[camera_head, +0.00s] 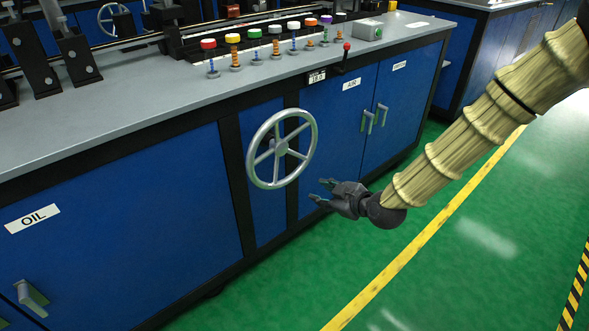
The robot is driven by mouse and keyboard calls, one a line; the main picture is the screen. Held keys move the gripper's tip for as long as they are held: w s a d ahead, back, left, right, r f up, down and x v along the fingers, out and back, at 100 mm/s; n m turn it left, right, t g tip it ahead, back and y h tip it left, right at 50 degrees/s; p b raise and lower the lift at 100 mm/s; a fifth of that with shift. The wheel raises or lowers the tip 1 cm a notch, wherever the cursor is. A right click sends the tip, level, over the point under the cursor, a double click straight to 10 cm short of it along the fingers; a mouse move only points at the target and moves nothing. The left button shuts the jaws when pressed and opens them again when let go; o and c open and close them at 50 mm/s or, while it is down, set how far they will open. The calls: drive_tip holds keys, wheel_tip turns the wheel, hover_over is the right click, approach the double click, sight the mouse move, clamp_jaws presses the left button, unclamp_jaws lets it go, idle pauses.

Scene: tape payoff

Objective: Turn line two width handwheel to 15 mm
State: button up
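A large silver handwheel (281,149) with several spokes and a central hub is mounted on the front of the blue machine cabinet. My gripper (318,189) is dark grey and sits just right of and below the wheel's lower right rim. Its fingers point left and are spread apart with nothing between them. It appears apart from the rim, though depth is hard to judge. A second, smaller handwheel (115,20) shows at the far back left on the machine.
The grey worktop (130,115) carries a row of coloured knobs (275,45) and a red-tipped lever (346,52). Cabinet doors labelled OIL (33,218) and AIR (352,84) have protruding handles. The green floor (480,230) with a yellow line is clear.

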sight(296, 154)
drive_tip(key=w+a+r+n+t+y+b, duration=0.2)
drive_tip(key=w+a+r+n+b, duration=0.15)
drive_tip(key=w+r+b, duration=0.2)
drive_tip(key=shift+n, duration=0.25)
drive_tip(key=b+x, duration=0.1)
drive_tip(key=x, duration=0.5)
drive_tip(key=b+x, duration=0.1)
drive_tip(key=x, duration=0.2)
drive_tip(key=shift+w+a+r+b, duration=0.1)
drive_tip(key=shift+w+r+b, duration=0.15)
drive_tip(key=shift+w, duration=0.25)
clamp_jaws()
